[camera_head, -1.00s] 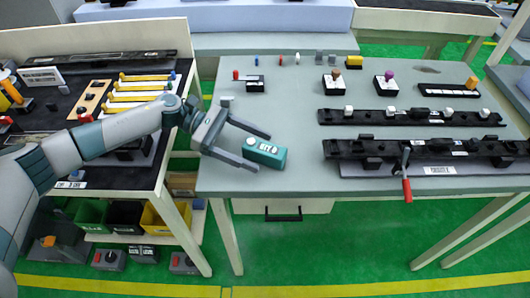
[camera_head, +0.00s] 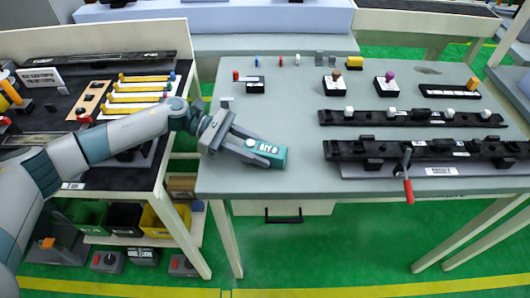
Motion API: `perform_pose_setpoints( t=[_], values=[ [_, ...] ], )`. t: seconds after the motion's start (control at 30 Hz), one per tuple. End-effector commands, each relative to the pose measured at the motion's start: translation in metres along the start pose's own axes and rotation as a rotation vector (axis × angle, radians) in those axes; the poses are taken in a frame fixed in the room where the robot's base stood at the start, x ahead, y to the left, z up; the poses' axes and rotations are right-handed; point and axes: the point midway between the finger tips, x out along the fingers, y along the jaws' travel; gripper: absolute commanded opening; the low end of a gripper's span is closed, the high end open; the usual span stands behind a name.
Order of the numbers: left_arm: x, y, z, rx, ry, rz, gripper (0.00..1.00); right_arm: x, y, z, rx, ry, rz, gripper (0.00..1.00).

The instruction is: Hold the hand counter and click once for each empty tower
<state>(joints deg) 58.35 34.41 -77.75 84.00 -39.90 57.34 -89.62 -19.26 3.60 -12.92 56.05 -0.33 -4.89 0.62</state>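The hand counter (camera_head: 271,152) is a teal box with white round parts on top and dark markings, near the left front of the grey table. My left gripper (camera_head: 254,148) reaches in from the left, its two fingers closed in along the counter's sides at its left end. The counter appears to rest on the table. My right gripper is out of view. I cannot tell which of the items on the table are the towers. Small upright pegs, red (camera_head: 236,75) and blue (camera_head: 256,61) among them, stand toward the back.
Two long black rails (camera_head: 412,118) lie at the right, the front one with a red-handled lever (camera_head: 408,190) overhanging the edge. Small black blocks with knobs (camera_head: 386,84) stand behind them. A side bench (camera_head: 75,178) with yellow bars is at the left. The table's middle is clear.

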Motion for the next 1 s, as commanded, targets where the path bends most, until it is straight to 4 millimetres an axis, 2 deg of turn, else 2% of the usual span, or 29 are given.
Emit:
perform_pose_setpoints(
  t=[0.07, 0.2, 1.0],
  values=[
    [0.0, -0.0001, -0.0003, 0.0, 0.0, 0.0, 0.22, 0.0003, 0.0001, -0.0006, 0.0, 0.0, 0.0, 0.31],
    [0.0, -0.0001, -0.0004, -0.001, 0.0, 0.0, 0.22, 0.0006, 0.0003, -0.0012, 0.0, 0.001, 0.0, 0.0],
    [0.0, -0.0003, -0.0008, -0.001, 0.001, -0.001, 0.22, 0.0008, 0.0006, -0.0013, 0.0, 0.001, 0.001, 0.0]
  ],
)
